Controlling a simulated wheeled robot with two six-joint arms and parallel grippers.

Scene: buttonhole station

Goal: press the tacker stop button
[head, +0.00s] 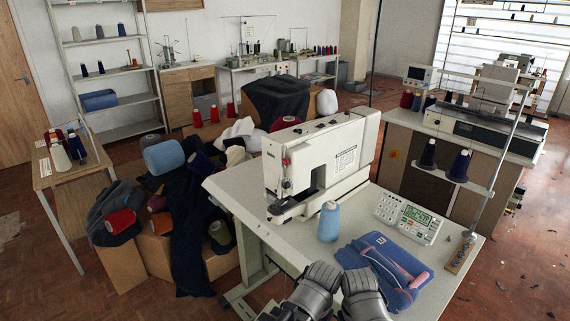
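A small orange-red spot on a yellow patch (393,154), which looks like a stop button, is on the front of the wooden cabinet under the right-hand machine bench. It is small, and I cannot read any label. A white buttonhole machine (325,160) stands on the near table, with a small red part on its head. A control panel (408,217) with a green display and keys lies to its right. My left gripper (318,280) and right gripper (357,283) are close together at the bottom edge, by the near table edge, apart from the spot. Their fingers cannot be made out.
Cloth-covered boxes (150,250) crowd the left.

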